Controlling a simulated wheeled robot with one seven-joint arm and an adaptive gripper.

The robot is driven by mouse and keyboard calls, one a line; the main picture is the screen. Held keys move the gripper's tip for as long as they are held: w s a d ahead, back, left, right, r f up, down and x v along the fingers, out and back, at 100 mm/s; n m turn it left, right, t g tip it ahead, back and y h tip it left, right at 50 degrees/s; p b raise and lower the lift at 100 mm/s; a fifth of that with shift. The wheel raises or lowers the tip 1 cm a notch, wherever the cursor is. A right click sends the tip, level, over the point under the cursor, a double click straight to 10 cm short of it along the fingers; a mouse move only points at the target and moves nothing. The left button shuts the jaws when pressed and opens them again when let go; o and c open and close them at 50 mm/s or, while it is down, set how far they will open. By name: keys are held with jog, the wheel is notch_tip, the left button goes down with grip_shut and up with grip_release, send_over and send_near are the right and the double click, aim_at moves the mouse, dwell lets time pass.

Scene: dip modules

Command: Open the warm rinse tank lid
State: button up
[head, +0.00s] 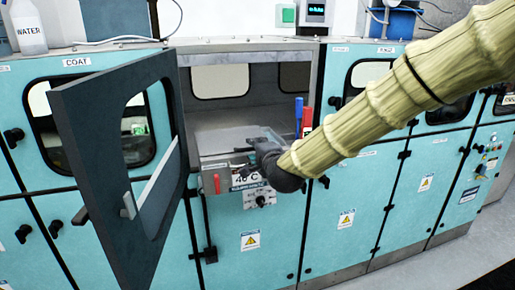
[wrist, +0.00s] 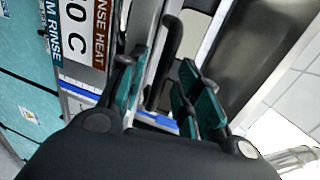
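The warm rinse tank (head: 222,165) sits in the open bay of the teal cabinet row, below the window opening. Its front carries a "40 C" label, which also shows at the left of the wrist view as a rinse heat sign (wrist: 80,45). My gripper (head: 250,150) is over the tank's front edge in the head view and hides part of its top. In the wrist view my gripper (wrist: 165,85) has its green-padded fingers apart. A dark bar (wrist: 172,35), perhaps the lid handle, shows beyond and between the fingertips; contact cannot be told. The lid looks flat.
A dark door (head: 75,130) stands swung open left of the bay. A red handle (head: 217,184) is on the tank front. Blue (head: 298,115) and red (head: 307,120) upright pieces stand at the bay's right side. A water bottle (head: 29,28) stands on top.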

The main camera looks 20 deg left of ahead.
jog(key=shift+c, duration=0.4)
grip_shut()
jog(key=shift+r, duration=0.1)
